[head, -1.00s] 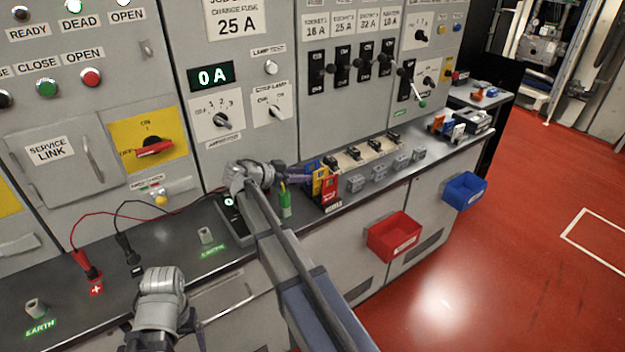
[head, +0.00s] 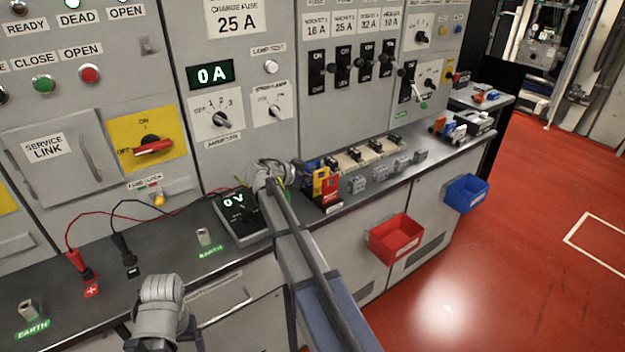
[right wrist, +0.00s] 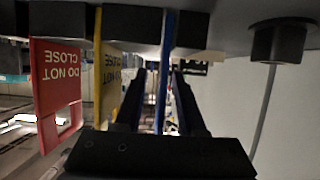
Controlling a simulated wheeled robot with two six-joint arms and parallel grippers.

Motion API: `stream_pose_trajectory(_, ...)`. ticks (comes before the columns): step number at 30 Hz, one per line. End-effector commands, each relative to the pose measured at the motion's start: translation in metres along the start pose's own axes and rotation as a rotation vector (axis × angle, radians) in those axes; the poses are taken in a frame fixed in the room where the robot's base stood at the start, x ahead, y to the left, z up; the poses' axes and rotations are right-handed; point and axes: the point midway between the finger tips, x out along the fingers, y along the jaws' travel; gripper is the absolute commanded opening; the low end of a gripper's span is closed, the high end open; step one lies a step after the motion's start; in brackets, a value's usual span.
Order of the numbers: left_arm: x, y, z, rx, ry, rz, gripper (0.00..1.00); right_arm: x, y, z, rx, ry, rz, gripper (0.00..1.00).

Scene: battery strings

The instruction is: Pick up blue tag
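The blue tag (right wrist: 162,85) shows edge-on in the right wrist view, hanging between the two fingers of my right gripper (right wrist: 163,95). Gaps show between the tag and the fingers, so the gripper looks open around it. A yellow tag (right wrist: 103,80) and a red tag (right wrist: 55,90) reading "DO NOT CLOSE" hang to its left. In the head view the red tag (head: 329,190) and yellow tag (head: 319,180) stand on the bench, with my right gripper (head: 303,178) just left of them. My left gripper (head: 190,338) is at the bottom edge, its fingers mostly hidden.
A meter (head: 240,215) reading 0 V lies left of my right wrist. Grey blocks (head: 378,173) line the bench (head: 130,290) right of the tags. Red (head: 396,238) and blue (head: 466,193) bins hang on its front. The switch panel rises close behind.

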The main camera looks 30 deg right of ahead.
Motion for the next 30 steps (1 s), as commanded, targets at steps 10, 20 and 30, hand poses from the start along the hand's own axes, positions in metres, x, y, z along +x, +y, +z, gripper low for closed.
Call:
stream_pose_trajectory(10,-0.0001,0.0000,0.0000,0.000,0.000,0.000,0.85,-0.0004,0.0001,0.0001,0.000,0.000,0.000,0.00)
stream_pose_trajectory(20,-0.0001,0.0000,0.0000,0.000,0.000,0.000,0.85,-0.0005,0.0000,0.0002,0.000,0.000,0.000,0.00)
stream_pose_trajectory(30,-0.0011,-0.0001,0.0001,0.000,0.000,0.000,0.85,-0.0008,0.0000,-0.0008,0.000,0.000,0.000,0.00)
